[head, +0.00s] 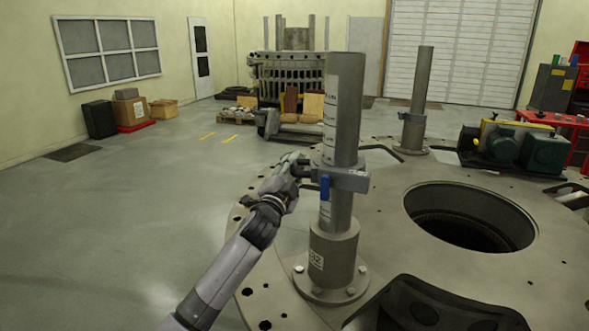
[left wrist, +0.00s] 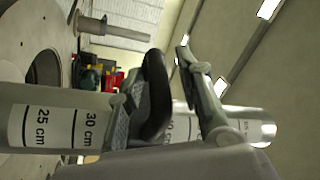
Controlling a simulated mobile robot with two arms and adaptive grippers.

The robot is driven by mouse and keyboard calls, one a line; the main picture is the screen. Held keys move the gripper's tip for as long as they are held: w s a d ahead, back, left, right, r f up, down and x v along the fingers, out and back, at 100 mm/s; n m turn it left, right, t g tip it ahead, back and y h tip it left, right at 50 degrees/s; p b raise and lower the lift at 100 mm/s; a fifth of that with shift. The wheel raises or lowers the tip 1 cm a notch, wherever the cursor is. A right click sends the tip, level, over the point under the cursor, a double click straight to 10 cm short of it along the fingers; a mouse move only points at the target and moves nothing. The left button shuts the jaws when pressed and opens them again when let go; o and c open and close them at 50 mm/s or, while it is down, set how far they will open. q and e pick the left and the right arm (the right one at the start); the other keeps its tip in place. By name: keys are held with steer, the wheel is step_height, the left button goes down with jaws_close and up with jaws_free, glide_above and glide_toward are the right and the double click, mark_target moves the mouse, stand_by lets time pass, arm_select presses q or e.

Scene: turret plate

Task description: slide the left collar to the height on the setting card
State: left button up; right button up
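The left collar (head: 350,180) is a grey clamp around the near grey post (head: 346,95), with a blue lever (head: 324,187) hanging at its front. The post carries a white scale; the left wrist view shows 25 cm and 30 cm marks on the post (left wrist: 12,122). My left gripper (head: 299,160) is at the left side of the collar, close to it; contact cannot be told. In the left wrist view its fingers (left wrist: 178,85) are apart, with the post behind them. The collar is not clearly visible there. My right gripper is not in view. I cannot make out a setting card.
The post stands on a bolted base (head: 333,255) on a round plate (head: 400,230) with a large hole (head: 470,215). A second post (head: 421,85) with its own collar stands farther back. A green motor (head: 545,150) is at the right.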

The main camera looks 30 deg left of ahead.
arm_select(q)
steer(key=shift+f, duration=0.2)
steer(key=shift+s+d+f, duration=0.1)
steer(key=shift+s, duration=0.25)
steer(key=v, duration=1.1)
steer(key=shift+s, duration=0.15)
